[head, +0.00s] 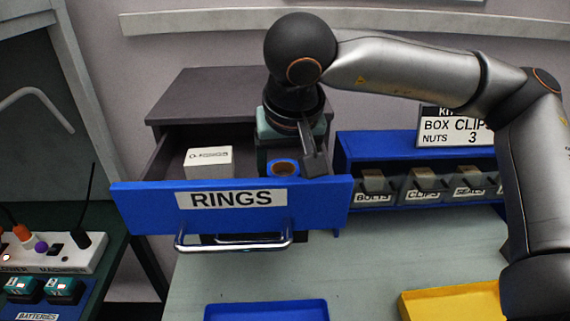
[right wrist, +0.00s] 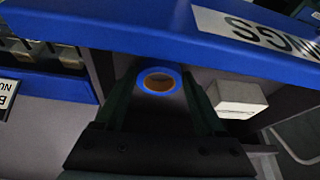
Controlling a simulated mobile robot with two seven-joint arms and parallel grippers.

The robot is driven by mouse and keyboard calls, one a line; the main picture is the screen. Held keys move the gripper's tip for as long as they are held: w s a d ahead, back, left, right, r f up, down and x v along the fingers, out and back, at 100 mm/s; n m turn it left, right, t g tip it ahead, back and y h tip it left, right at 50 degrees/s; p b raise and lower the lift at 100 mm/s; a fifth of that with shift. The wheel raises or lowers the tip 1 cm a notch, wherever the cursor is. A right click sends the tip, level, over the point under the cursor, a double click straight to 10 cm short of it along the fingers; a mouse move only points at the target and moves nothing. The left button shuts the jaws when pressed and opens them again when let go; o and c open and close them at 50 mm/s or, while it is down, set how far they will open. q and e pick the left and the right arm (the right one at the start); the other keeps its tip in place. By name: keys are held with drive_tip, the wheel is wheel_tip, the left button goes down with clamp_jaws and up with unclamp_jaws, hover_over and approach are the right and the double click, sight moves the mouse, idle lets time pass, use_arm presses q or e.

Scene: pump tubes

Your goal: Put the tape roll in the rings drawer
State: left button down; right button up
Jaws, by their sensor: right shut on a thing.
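The blue tape roll (head: 285,169) with a brown core is inside the open rings drawer (head: 230,212), behind its blue front, right of the middle. My right gripper (head: 289,160) reaches down into the drawer from above and is shut on the tape roll. In the right wrist view the roll (right wrist: 158,81) sits between the two fingers of the gripper (right wrist: 160,92). Whether the roll touches the drawer floor is hidden by the drawer front. My left gripper is not in view.
A white O-rings box (head: 208,163) is in the drawer, left of the tape roll. A blue rack of labelled bins (head: 420,185) stands to the right. A blue tray (head: 265,310) and a yellow tray (head: 450,302) lie in front. A power strip (head: 50,252) is at left.

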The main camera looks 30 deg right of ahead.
drive_tip(key=shift+f, duration=0.15)
drive_tip(key=o, duration=1.3)
drive_tip(key=shift+r, duration=0.3)
drive_tip(key=v, duration=1.2)
drive_tip(key=shift+a, duration=0.1)
drive_tip(key=shift+w+f, duration=0.1)
